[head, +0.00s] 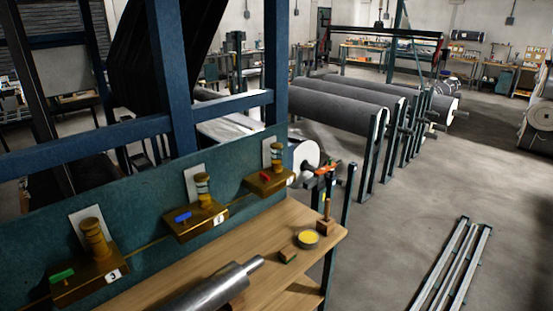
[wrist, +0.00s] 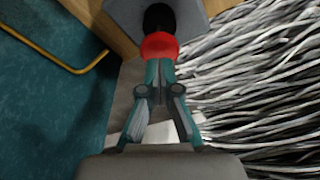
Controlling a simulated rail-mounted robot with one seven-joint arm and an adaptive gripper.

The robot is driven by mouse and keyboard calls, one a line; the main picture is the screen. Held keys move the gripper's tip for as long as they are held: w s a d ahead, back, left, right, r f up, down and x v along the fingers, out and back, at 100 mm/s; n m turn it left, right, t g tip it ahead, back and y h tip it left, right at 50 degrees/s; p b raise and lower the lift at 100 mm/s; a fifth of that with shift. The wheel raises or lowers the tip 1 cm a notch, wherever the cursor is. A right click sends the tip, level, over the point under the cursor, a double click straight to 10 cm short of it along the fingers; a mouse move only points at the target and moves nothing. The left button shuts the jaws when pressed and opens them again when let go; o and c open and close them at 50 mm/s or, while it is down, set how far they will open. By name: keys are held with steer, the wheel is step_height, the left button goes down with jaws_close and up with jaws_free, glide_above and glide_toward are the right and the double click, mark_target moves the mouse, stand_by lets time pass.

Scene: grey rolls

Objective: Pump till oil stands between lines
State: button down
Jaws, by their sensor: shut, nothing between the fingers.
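Three brass oil units stand along the teal panel in the head view. The near one, marked 3 (head: 98,280), has a green lever (head: 61,276). The middle one (head: 196,223) has a blue lever (head: 183,217), and the far one (head: 270,182) has a red lever (head: 265,176). Short upright columns rise from the units before white plates. Oil levels and lines are too small to read. In the wrist view my gripper (wrist: 161,72) is shut, its tips at a rounded red knob (wrist: 160,47) with black beyond. I cannot tell which part this is. I cannot pick out my gripper in the head view.
The wooden bench (head: 290,222) holds a metal cylinder (head: 205,290), a yellow-topped tin (head: 307,239) and a small block (head: 288,256). Blue frame beams (head: 180,80) stand behind the panel. Grey strands (wrist: 260,80) and a bent yellow pipe (wrist: 62,62) flank my gripper.

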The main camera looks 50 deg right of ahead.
steer(key=shift+s+d+b+x, duration=0.15)
steer(key=shift+b+x, duration=0.1)
steer(key=shift+x, duration=0.55)
steer(key=shift+s+d+b+x, duration=0.15)
steer(key=shift+b+x, duration=0.1)
steer(key=shift+x, duration=0.6)
steer(key=shift+d+b+x, duration=0.1)
steer(key=shift+b+x, duration=0.15)
steer(key=shift+x, duration=0.55)
steer(key=shift+w+a+p+v, duration=0.2)
steer(key=shift+p+v, duration=0.35)
steer(key=shift+v, duration=0.75)
steer(key=shift+w+a+p+v, duration=0.1)
steer(key=shift+a+p+v, duration=0.3)
steer(key=shift+v, duration=0.95)
steer(key=shift+w+a+p+v, duration=0.1)
steer(key=shift+w+p+v, duration=0.1)
steer(key=shift+p+v, duration=0.8)
steer(key=shift+d+r+b, duration=0.1)
steer(key=shift+r+b, duration=0.2)
steer(key=shift+r, duration=0.2)
